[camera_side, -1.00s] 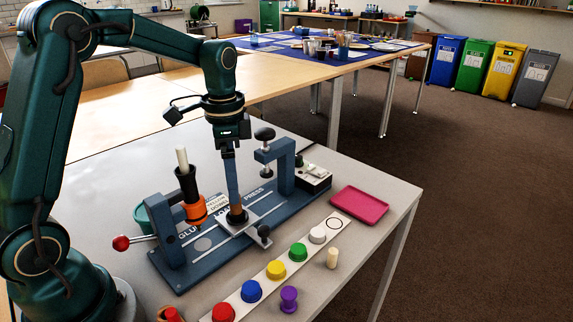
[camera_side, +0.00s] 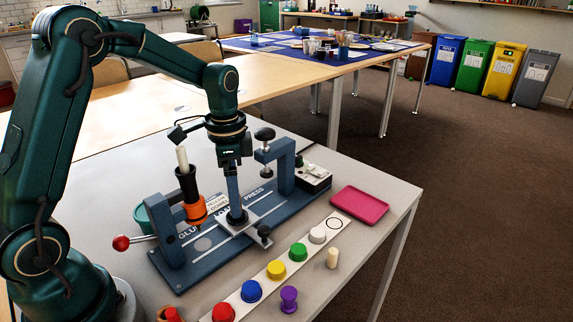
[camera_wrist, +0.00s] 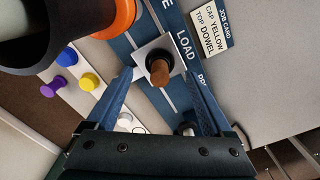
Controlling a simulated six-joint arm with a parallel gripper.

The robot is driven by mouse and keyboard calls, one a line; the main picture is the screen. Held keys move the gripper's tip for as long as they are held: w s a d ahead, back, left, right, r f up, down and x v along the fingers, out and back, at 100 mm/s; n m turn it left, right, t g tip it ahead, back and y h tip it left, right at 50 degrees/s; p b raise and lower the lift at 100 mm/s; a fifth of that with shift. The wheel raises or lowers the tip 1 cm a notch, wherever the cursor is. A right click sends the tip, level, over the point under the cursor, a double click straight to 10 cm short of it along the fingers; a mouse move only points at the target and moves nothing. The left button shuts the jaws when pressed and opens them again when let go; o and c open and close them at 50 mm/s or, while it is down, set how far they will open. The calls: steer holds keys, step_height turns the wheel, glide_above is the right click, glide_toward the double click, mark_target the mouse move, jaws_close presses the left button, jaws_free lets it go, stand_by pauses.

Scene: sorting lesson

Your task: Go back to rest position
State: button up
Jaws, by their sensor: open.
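My gripper (camera_side: 234,205) points down over the load plate of the blue press (camera_side: 190,262). In the wrist view my gripper (camera_wrist: 158,65) has its two blue fingers apart, one on each side of a brown dowel (camera_wrist: 159,75). The dowel stands in a dark round socket on the silver load plate (camera_wrist: 142,55). I cannot tell whether either finger touches it. In the side view the fingers mostly hide the dowel.
An orange holder (camera_side: 195,212) with a black funnel and pale stick stands left of my gripper. A clamp post (camera_side: 285,165) rises close on the right. A strip of coloured caps (camera_side: 298,252), a purple spool (camera_side: 289,298) and a pink tray (camera_side: 360,205) lie in front and right.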

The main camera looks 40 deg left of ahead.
step_height(320, 180, up, 6)
steer(key=shift+f, duration=0.25)
step_height(320, 180, down, 7)
steer(key=shift+r, duration=0.45)
step_height(320, 180, up, 6)
steer(key=shift+r, duration=0.15)
steer(key=shift+m, duration=0.4)
steer(key=d, duration=0.8)
steer(key=shift+s+d+f, duration=0.2)
steer(key=shift+f, duration=0.1)
steer(key=shift+d+f+n, duration=0.1)
steer(key=shift+d+n, duration=0.1)
steer(key=shift+n, duration=0.2)
steer(key=d+f, duration=0.2)
steer(key=d, duration=0.1)
steer(key=d+f, duration=0.2)
steer(key=d, duration=0.2)
steer(key=d+f, duration=0.2)
steer(key=d, duration=0.1)
steer(key=shift+w+d+f, duration=0.2)
steer(key=shift+d+f, duration=0.1)
steer(key=shift+d, duration=0.1)
